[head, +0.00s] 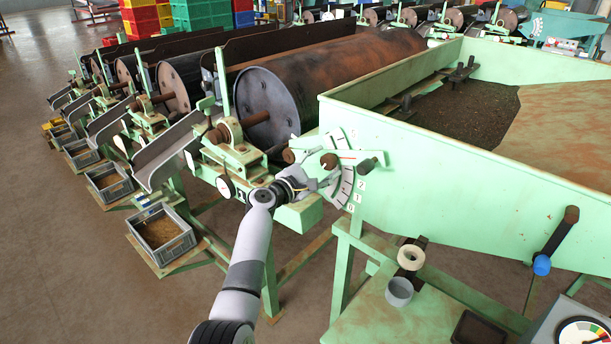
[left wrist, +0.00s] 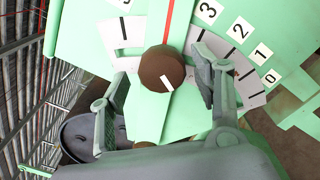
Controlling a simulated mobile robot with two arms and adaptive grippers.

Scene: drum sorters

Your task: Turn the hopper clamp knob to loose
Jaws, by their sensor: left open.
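The clamp knob is a round brown knob (left wrist: 161,68) with a short white mark, on the green hopper side; it also shows in the head view (head: 329,160). In the wrist view the mark slants from the knob's middle toward the lower right. A gap shows on the left; the right finger is close, contact unclear. My right gripper is not in view.
The green hopper (head: 450,170) fills the right side, with a large drum (head: 330,75) behind. A grey crate (head: 160,238) stands low at the left. Open floor lies at the lower left.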

